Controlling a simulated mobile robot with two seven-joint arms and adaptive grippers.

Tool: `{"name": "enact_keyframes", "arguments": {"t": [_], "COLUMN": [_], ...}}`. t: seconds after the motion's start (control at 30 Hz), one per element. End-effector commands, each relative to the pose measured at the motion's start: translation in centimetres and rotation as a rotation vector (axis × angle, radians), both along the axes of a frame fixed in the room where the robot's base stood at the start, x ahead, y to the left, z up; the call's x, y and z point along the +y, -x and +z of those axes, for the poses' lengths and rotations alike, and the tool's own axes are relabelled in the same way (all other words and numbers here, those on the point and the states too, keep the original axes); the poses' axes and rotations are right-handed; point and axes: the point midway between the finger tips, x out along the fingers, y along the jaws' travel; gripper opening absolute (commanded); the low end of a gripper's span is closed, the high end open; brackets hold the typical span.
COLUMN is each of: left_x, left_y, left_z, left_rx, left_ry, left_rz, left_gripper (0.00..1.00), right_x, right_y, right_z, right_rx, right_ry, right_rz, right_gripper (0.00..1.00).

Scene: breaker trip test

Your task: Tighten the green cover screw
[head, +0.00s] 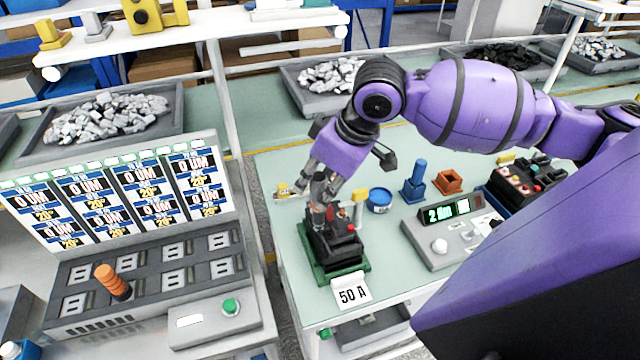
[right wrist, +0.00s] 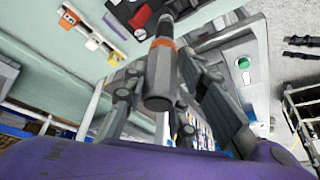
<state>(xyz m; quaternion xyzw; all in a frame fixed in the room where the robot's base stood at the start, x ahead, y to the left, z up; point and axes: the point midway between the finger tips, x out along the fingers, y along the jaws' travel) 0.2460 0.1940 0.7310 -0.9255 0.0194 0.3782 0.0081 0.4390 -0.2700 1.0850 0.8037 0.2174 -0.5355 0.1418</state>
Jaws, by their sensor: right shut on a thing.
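My right gripper (head: 320,198) reaches down from the purple arm over the black breaker (head: 338,243) seated in a green base (head: 352,271) on the bench. In the right wrist view, its fingers (right wrist: 162,95) are shut on a dark grey tool with an orange band (right wrist: 158,72). I cannot make out the green cover screw or whether the tool tip touches anything. My left gripper is not in view.
A "50 A" card (head: 351,292) stands in front of the breaker. A blue tub (head: 380,200), a blue post (head: 415,182) and a grey meter box (head: 440,240) stand to its right. A test panel (head: 150,265) with an orange-handled tool (head: 112,281) is at left.

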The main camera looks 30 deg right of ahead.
Motion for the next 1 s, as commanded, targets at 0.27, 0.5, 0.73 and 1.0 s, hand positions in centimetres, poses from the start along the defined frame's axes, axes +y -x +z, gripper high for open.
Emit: {"name": "enact_keyframes", "arguments": {"t": [0.27, 0.5, 0.73, 1.0], "left_x": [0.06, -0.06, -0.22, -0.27], "left_y": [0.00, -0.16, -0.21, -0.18], "left_z": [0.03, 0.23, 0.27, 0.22], "left_rx": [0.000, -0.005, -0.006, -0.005], "left_ry": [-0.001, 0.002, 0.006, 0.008], "left_rz": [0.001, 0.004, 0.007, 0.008], "left_gripper": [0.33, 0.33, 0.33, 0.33], "right_x": [0.02, 0.02, 0.02, 0.01], "right_y": [-0.05, -0.05, -0.05, -0.05], "right_z": [0.04, -0.17, -0.44, -0.76], "right_rx": [-0.002, -0.002, -0.002, -0.001], "right_ry": [-0.001, -0.001, -0.001, -0.001], "right_rz": [0.000, 0.000, 0.000, 0.000], "right_gripper": [0.00, 0.00, 0.00, 0.00]}}
